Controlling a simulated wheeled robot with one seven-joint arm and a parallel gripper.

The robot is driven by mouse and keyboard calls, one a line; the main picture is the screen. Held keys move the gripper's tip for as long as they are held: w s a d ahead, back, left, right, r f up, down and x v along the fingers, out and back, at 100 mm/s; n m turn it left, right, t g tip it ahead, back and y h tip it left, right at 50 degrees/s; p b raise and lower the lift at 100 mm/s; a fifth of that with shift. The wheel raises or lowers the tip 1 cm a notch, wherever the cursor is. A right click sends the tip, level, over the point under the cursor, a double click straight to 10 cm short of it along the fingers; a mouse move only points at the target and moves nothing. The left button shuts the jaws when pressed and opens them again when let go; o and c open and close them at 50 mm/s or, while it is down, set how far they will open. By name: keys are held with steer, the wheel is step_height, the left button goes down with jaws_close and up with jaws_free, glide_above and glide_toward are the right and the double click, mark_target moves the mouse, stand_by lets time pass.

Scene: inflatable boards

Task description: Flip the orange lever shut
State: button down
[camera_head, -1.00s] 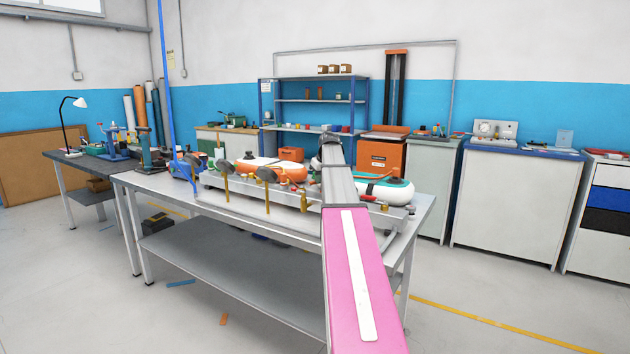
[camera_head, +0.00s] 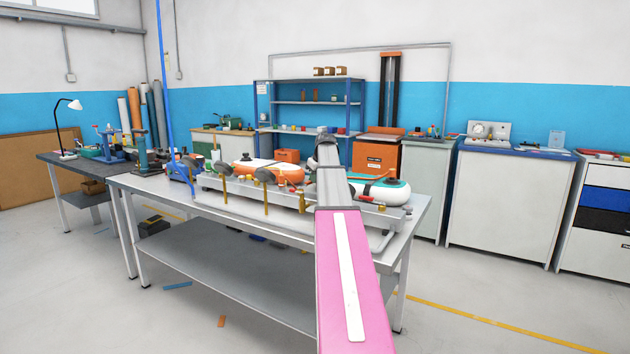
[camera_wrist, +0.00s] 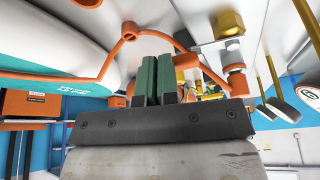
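My gripper (camera_wrist: 157,78) shows in the wrist view as two green fingers close together, with nothing seen between them. In the head view my arm reaches over the bench (camera_head: 150,186) and hides the gripper. A small red-orange handle (camera_head: 366,198) shows just right of my arm.
An orange-and-white board (camera_head: 252,167) and a teal-and-white board (camera_head: 390,190) lie on the bench. Upright gold-stemmed paddles (camera_head: 265,195) stand along its front. A blue post (camera_head: 164,90) rises at the left. A brass fitting (camera_wrist: 228,24) is close to the fingers. The floor right of the bench is clear.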

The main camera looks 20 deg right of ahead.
steer(key=shift+w, duration=0.4)
stand_by(0.5)
